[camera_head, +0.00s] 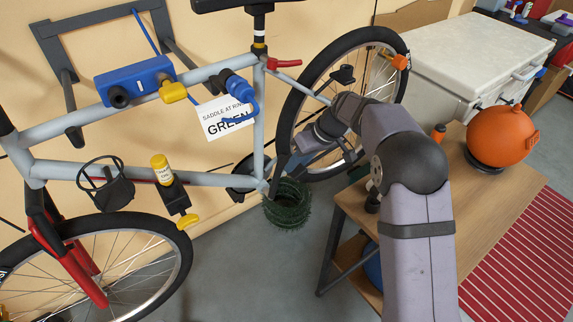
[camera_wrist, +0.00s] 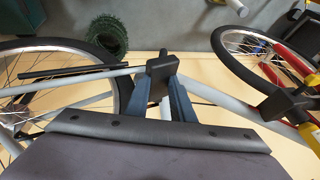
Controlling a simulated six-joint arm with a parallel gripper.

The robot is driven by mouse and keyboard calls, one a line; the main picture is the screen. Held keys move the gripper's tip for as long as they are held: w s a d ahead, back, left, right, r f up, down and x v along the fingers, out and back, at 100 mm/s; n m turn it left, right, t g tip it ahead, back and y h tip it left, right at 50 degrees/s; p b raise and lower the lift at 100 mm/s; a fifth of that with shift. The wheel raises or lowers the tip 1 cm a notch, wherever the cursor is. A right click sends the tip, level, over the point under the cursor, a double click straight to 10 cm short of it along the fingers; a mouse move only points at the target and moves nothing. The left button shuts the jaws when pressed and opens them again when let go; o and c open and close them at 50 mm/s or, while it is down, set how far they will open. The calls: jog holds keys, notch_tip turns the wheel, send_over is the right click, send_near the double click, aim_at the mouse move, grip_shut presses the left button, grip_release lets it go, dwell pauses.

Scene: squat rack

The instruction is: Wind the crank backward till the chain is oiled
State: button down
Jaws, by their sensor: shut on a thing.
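The blue-grey bicycle frame (camera_head: 150,178) hangs along the wall with its rear wheel (camera_head: 300,85) behind my arm. The dark chainring and crank area (camera_head: 240,184) sits at the bottom of the frame, partly hidden. My gripper (camera_head: 288,165) reaches in from the right beside it. In the wrist view my gripper (camera_wrist: 169,92) has its blue fingers shut around a dark block (camera_wrist: 162,67), which looks like the crank's pedal. The rear wheel also shows there at left (camera_wrist: 125,85). The chain is too small to tell clearly, and I cannot see whether it is oiled.
A yellow bottle (camera_head: 160,168) is in a holder on the frame's lower tube. A green coil (camera_head: 287,205) lies on the floor below the crank. A wooden table (camera_head: 490,205) with an orange ball-shaped object (camera_head: 497,135) stands at right. A white card (camera_head: 226,118) hangs at the frame.

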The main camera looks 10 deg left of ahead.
jog(key=w+d+f+b, duration=0.1)
jog(key=w+d+f, duration=0.7)
jog(key=shift+f+b, duration=0.35)
jog(key=shift+b, duration=0.05)
jog(key=shift+w+d+r, duration=0.1)
jog(key=shift+w+d, duration=0.05)
jog(key=c, duration=1.6)
grip_release()
jog(key=shift+c, duration=0.2)
jog(key=shift+o, duration=0.5)
jog(key=v, duration=0.7)
